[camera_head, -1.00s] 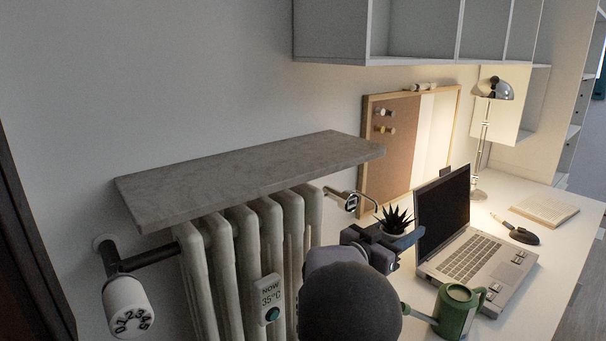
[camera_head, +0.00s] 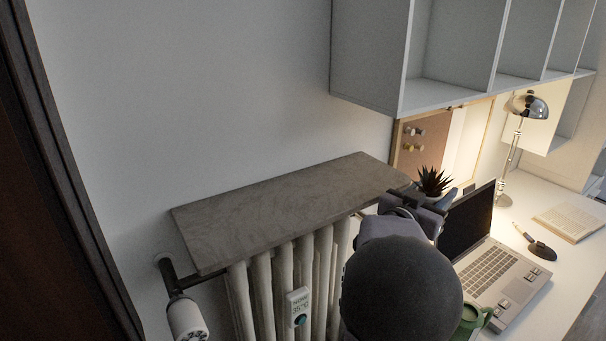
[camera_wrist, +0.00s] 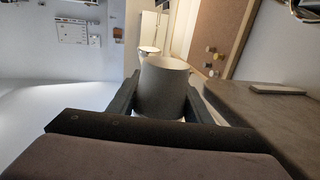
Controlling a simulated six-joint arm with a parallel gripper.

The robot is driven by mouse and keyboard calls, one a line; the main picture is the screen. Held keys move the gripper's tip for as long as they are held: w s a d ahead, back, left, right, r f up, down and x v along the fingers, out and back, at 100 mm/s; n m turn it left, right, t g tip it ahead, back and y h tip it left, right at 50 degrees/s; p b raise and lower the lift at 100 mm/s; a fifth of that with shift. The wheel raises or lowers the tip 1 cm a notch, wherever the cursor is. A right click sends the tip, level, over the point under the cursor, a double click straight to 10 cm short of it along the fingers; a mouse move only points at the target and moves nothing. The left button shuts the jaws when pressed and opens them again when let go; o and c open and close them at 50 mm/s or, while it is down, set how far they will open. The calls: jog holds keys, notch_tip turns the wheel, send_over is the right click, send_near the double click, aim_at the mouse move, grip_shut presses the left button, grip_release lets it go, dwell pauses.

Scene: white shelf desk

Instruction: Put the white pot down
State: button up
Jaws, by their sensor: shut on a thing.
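The white pot (camera_wrist: 163,88) is between my gripper's two dark fingers (camera_wrist: 161,104) in the wrist view, and the fingers press on its sides. In the head view my gripper (camera_head: 432,203) is beside the right end of the grey stone shelf (camera_head: 285,205) above the radiator. A dark spiky plant (camera_head: 433,181) shows above the gripper there; the pot itself is mostly hidden by my gripper and arm. In the wrist view the stone shelf (camera_wrist: 262,115) lies to the right of the pot, apart from it.
A white radiator (camera_head: 285,285) stands under the shelf. The desk (camera_head: 560,197) at right holds an open laptop (camera_head: 497,265), a lamp (camera_head: 525,110), a book (camera_head: 572,222) and a green watering can (camera_head: 470,322). White wall cubbies (camera_head: 405,60) hang above. The stone shelf's top looks clear in the head view.

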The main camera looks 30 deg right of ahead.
jog(key=w+a+r+n+t+p, duration=0.1)
jog(key=w+a+r+p, duration=0.1)
jog(key=w+r, duration=0.1)
jog(key=w+a+r+n+t+y+p, duration=0.1)
jog(key=w+a+r+t+p, duration=0.1)
jog(key=w+a+r+p, duration=0.1)
jog(key=w+a+r+n+t+y+p, duration=0.1)
jog(key=w+a+r+t+p, duration=0.1)
jog(key=w+a+r, duration=0.1)
jog(key=shift+w+a+r+n, duration=0.1)
jog(key=shift+a+r+n, duration=0.1)
jog(key=shift+n, duration=0.1)
jog(key=w+a+r+n+t+y+p, duration=0.35)
jog(key=w+a, duration=0.25)
jog(key=a, duration=0.3)
jog(key=p, duration=0.2)
send_over(335, 183)
jog(key=shift+m+h, duration=0.25)
jog(key=shift+h, duration=0.1)
jog(key=shift+f, duration=3.9)
jog(key=shift+f+b, duration=0.25)
jog(key=shift+b, duration=0.3)
jog(key=o, duration=1.2)
jog(key=shift+s+r, duration=0.1)
jog(key=shift+r, duration=0.15)
